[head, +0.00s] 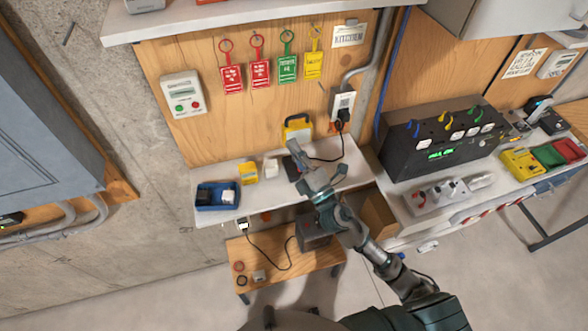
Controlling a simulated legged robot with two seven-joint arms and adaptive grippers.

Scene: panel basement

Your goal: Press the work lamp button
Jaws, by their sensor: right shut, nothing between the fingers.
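The work lamp (298,128), with a yellow frame and a pale face, stands on the white shelf against the wooden back panel. I cannot make out its button. My right gripper (314,178) is over the shelf, below the lamp in the picture, and is shut with nothing held. A dark item (292,166) lies by the fingertips, partly hidden. My left gripper is not in view.
On the shelf (222,172) are a blue bin (217,196), a yellow box (247,173) and a small white item (271,168). A black plug with a cable (343,115) hangs right of the lamp. A dark control box (437,140) stands farther right.

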